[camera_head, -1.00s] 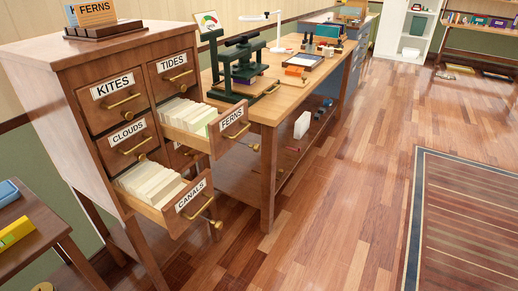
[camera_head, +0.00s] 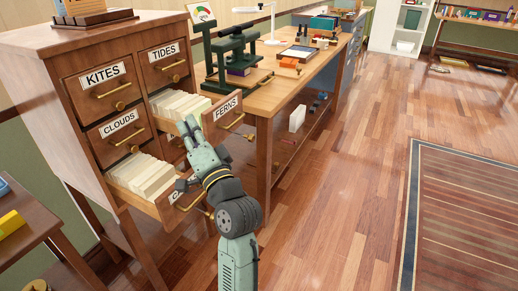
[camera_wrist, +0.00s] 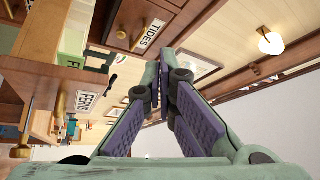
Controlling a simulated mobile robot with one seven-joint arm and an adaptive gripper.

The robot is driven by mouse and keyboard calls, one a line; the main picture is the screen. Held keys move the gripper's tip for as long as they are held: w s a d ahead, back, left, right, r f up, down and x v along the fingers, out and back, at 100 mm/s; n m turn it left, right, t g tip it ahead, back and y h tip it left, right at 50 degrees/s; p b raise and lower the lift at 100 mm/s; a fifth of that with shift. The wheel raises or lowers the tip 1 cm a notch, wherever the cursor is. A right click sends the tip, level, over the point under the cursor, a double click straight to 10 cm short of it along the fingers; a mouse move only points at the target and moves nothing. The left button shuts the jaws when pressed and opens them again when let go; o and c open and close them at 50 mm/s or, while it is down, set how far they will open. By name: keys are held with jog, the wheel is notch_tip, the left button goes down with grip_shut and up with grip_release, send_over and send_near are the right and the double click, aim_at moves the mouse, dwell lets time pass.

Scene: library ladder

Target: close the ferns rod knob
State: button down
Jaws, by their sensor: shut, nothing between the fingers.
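The FERNS drawer (camera_head: 216,116) is pulled out of the cabinet, with pale cards inside. Its front bears a FERNS label and a brass handle. A small brass rod knob (camera_head: 250,137) shows below the handle. In the wrist view the FERNS drawer front (camera_wrist: 87,102) appears turned sideways at left, and a brass knob (camera_wrist: 20,151) is at lower left; I cannot tell whether it is the same one. My gripper (camera_head: 189,121) is shut and empty, in front of the cabinet and left of the FERNS label. Its fingers (camera_wrist: 166,82) meet in the wrist view, apart from the knob.
The CANALS drawer (camera_head: 140,175) is also out, partly hidden by my arm. KITES, TIDES (camera_head: 166,65) and CLOUDS (camera_head: 120,135) drawers are shut. A wooden workbench (camera_head: 262,100) with a dark green press stands to the right.

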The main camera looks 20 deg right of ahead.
jog(key=s+d+f+m+g+h, duration=0.1)
jog(key=s+d+f+m+h, duration=0.15)
jog(key=d+f, duration=0.35)
jog(key=s+d+f+m+g+h, duration=0.1)
jog(key=s+d+f+m+h, duration=0.2)
jog(key=d, duration=0.5)
jog(key=s+d+f+m+g+h, duration=0.1)
jog(key=s+d+f+m, duration=0.3)
jog(key=d, duration=0.3)
jog(key=w+p, duration=0.3)
jog(key=w, duration=1)
jog(key=shift+a+f+n, duration=0.15)
jog(key=shift+a+n, duration=0.2)
jog(key=shift+y, duration=0.25)
